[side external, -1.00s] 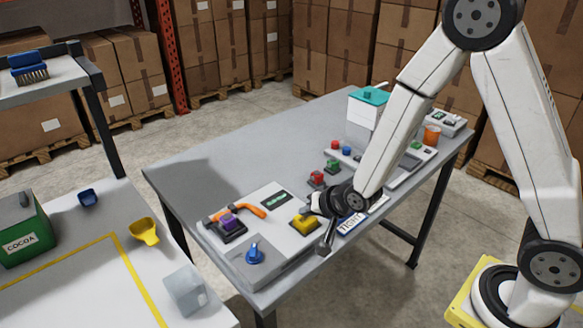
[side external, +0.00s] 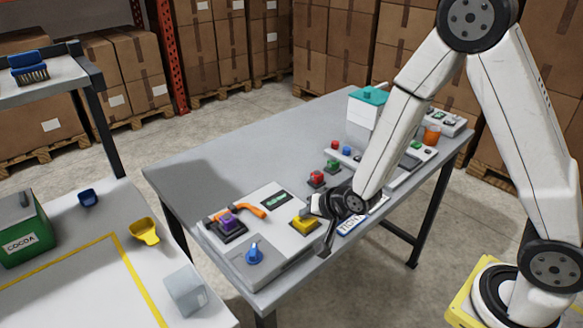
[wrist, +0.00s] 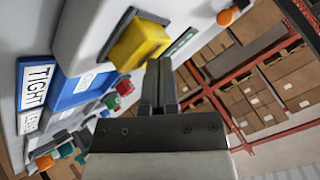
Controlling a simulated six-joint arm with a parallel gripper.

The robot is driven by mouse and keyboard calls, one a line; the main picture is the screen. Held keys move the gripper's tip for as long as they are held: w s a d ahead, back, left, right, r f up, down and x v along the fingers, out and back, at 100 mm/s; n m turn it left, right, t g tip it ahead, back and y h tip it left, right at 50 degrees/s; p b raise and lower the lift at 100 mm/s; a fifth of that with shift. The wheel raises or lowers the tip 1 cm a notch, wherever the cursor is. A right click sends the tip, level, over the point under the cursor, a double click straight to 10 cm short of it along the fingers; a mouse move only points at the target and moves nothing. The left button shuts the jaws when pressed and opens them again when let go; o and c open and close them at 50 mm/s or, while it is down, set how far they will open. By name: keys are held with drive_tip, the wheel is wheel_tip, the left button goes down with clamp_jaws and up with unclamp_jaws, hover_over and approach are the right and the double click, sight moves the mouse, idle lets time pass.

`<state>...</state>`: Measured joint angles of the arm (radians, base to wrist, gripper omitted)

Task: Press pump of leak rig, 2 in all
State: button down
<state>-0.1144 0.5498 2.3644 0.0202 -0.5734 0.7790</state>
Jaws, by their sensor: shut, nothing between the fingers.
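The leak rig appears to be the pale grey box (side external: 272,262) at the near left end of the table. It carries a yellow block-shaped button (side external: 303,223), a purple button (side external: 229,221), a blue knob (side external: 254,254), an orange handle (side external: 250,211) and a small green-lit display (side external: 276,198). No pump label is readable. My gripper (side external: 311,208) is shut and empty, right beside the yellow button. In the wrist view the closed fingers (wrist: 160,66) point close to the yellow button (wrist: 140,44); contact cannot be told.
A blue-and-white TIGHT sign (side external: 348,226) lies close below my wrist. Red (side external: 317,178) and green (side external: 333,166) buttons stand behind it. A teal-lidded container (side external: 366,108) and an orange cup (side external: 431,134) are farther back. The table's left rear is clear.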

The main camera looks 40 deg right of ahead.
sight(307, 220)
drive_tip(key=shift+f, duration=0.6)
idle(0.7)
drive_tip(key=shift+r, duration=0.15)
idle(0.3)
drive_tip(key=shift+r, duration=1.15)
drive_tip(key=shift+r, duration=0.1)
drive_tip(key=shift+r, duration=2.4)
drive_tip(key=shift+r, duration=0.1)
idle(0.8)
wheel_tip(307, 220, up, 4)
drive_tip(key=shift+f, duration=0.2)
drive_tip(key=shift+f, duration=0.15)
idle(0.4)
